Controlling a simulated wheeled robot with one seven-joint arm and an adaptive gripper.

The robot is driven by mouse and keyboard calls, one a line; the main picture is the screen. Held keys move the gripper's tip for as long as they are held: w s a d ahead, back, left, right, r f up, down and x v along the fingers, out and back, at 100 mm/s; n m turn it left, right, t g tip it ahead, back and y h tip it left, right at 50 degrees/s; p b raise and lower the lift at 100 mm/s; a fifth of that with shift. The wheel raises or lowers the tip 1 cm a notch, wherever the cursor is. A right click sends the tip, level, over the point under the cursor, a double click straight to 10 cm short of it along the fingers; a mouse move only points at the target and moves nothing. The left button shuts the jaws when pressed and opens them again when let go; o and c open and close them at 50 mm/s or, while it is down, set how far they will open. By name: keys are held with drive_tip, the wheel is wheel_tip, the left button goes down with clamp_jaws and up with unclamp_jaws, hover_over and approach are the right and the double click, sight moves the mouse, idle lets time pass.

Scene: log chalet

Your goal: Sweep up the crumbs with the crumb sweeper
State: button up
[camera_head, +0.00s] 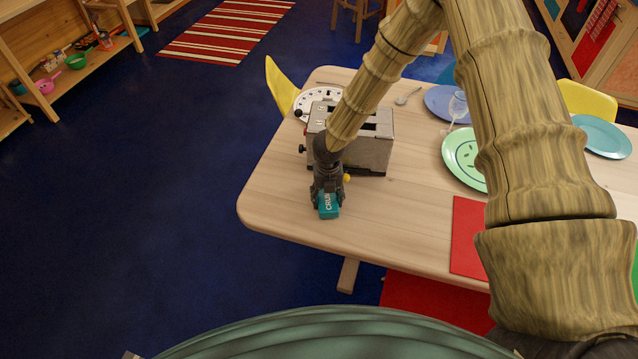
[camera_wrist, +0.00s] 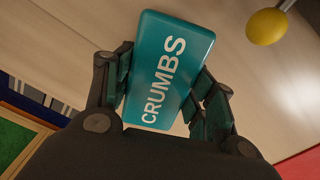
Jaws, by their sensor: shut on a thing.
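The crumb sweeper (camera_head: 328,205) is a teal block with white lettering. In the wrist view the sweeper (camera_wrist: 168,70) reads "CRUMBS" and sits between my fingers. My gripper (camera_head: 328,190) is shut on it, over the near left part of the wooden table (camera_head: 400,225), in front of the toaster. I cannot tell whether the sweeper touches the tabletop. No crumbs can be made out in either view; my gripper and the sweeper hide part of the table.
A metal toaster (camera_head: 372,152) stands right behind my gripper. A yellow knob (camera_wrist: 267,26) shows close by in the wrist view. A green plate (camera_head: 462,160), a blue plate (camera_head: 440,100) and a red mat (camera_head: 468,235) lie to the right. The table's left edge is close.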

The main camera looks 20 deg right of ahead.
drive_tip(key=shift+w+a+f, duration=0.1)
drive_tip(key=shift+w+a, duration=0.25)
drive_tip(key=shift+a, duration=0.25)
drive_tip(key=shift+w+a, duration=0.3)
drive_tip(key=shift+a, duration=0.25)
drive_tip(key=shift+w+a+r, duration=0.1)
drive_tip(key=shift+a+r, duration=0.05)
drive_tip(key=shift+r, duration=0.15)
drive_tip(key=r, duration=0.1)
drive_tip(key=r+p, duration=0.1)
drive_tip(key=r, duration=0.1)
drive_tip(key=r+p, duration=0.1)
drive_tip(key=shift+d+r, duration=0.3)
drive_tip(key=shift+r, duration=0.05)
drive_tip(key=shift+r+p, duration=0.6)
drive_tip(key=shift+p, duration=0.15)
drive_tip(key=shift+r+p, duration=0.6)
drive_tip(key=shift+r, duration=0.45)
drive_tip(key=shift+a+f, duration=0.1)
